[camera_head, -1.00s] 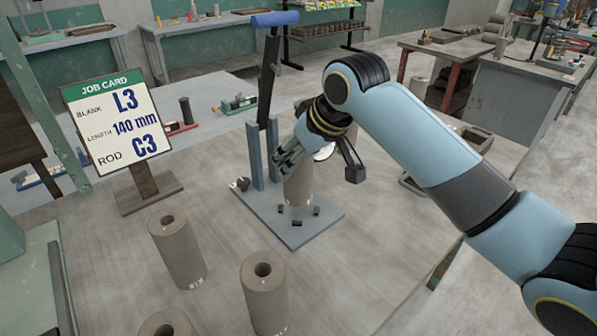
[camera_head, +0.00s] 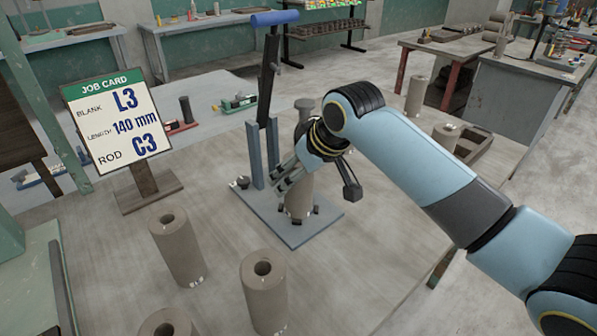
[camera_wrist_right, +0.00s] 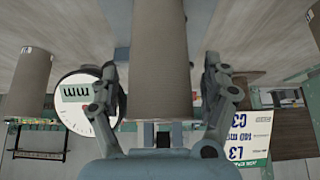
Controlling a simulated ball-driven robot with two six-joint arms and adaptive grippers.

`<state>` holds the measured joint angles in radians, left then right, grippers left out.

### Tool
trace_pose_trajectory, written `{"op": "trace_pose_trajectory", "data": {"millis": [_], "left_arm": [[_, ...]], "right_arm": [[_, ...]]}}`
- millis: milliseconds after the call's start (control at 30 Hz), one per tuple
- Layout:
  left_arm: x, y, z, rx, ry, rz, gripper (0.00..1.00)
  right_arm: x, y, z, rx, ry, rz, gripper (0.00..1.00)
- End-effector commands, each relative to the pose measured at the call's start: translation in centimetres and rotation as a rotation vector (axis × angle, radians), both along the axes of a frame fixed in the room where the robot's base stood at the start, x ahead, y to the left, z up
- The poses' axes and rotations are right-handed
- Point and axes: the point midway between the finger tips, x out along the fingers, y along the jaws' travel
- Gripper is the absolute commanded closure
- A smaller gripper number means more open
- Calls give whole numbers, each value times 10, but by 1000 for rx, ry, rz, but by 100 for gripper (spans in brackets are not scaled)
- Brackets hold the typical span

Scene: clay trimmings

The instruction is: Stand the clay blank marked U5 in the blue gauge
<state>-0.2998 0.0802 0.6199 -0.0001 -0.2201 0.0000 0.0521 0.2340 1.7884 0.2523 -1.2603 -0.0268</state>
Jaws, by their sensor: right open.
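A clay blank (camera_head: 299,199) stands upright on the base plate of the blue gauge (camera_head: 258,217), its foot among small dark pegs. Its mark cannot be read in either view. My right gripper (camera_head: 316,187) is around its upper part, hiding its top in the head view. In the right wrist view the two fingers of the gripper (camera_wrist_right: 160,68) are spread, one on each side of the blank (camera_wrist_right: 161,45), with gaps between. The gauge's lever with a blue handle (camera_head: 275,18) is raised. My left gripper is not in view.
Clay blanks with holes on top (camera_head: 178,250), (camera_head: 264,295), (camera_head: 166,325) stand in front on the table. A job card (camera_head: 117,120) reading L3, 140 mm, C3 stands at left. A white mm dial (camera_wrist_right: 85,105) shows in the wrist view. More blanks (camera_head: 415,97) stand at right.

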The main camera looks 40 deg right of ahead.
Motion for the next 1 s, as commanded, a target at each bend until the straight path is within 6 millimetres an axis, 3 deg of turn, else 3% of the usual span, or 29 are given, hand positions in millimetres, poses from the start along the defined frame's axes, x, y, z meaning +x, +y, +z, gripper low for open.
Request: {"op": "trace_pose_trajectory", "data": {"millis": [267, 700, 1000], "left_arm": [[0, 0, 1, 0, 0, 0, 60], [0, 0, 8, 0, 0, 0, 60], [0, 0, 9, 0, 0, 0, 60]], "right_arm": [[-5, -1, 12, -2, -2, 1, 19], [-54, -5, 89, -4, -2, 1, 19], [-65, -5, 104, 0, 0, 0, 19]]}}
